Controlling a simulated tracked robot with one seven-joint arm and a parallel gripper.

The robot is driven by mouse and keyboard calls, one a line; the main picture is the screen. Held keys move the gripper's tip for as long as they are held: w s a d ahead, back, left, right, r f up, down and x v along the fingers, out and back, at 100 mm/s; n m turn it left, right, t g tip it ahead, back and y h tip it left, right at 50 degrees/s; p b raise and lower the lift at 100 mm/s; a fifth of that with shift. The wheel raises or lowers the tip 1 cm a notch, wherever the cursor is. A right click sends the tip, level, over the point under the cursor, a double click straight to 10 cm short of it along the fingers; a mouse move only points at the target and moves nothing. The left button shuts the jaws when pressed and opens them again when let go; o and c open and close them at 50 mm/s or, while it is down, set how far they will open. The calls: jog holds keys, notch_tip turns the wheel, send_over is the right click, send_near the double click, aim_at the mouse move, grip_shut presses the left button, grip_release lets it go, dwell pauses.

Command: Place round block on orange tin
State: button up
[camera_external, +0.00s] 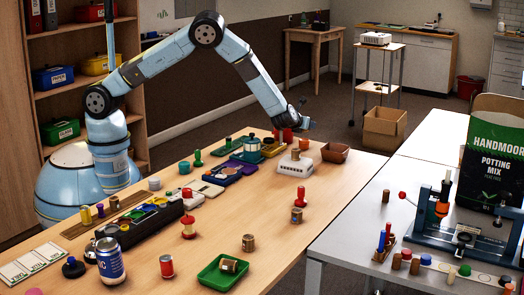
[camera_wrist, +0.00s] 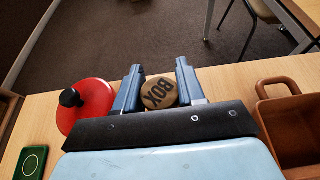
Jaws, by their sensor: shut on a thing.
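A round wooden block (camera_wrist: 160,93) with the dark letters BOX on its face sits between my two blue fingers in the wrist view. My gripper (camera_wrist: 159,72) is shut on it. In the external view my gripper (camera_external: 302,121) is over the far end of the wooden table, and the block cannot be made out there. An orange-brown open dish with a handle (camera_external: 335,152) stands on the table to the right; it also shows at the right of the wrist view (camera_wrist: 262,92). I cannot tell whether it is the orange tin.
A red lidded pot with a black knob (camera_wrist: 88,103) is close left of my fingers. A white device (camera_external: 295,167) stands nearby. Several small items crowd the table's left half. A green tray (camera_external: 203,281) lies in front. The table's right middle is fairly clear.

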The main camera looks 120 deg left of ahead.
jog(key=shift+f, duration=1.85)
jog(key=o, duration=1)
jog(key=v, duration=1.2)
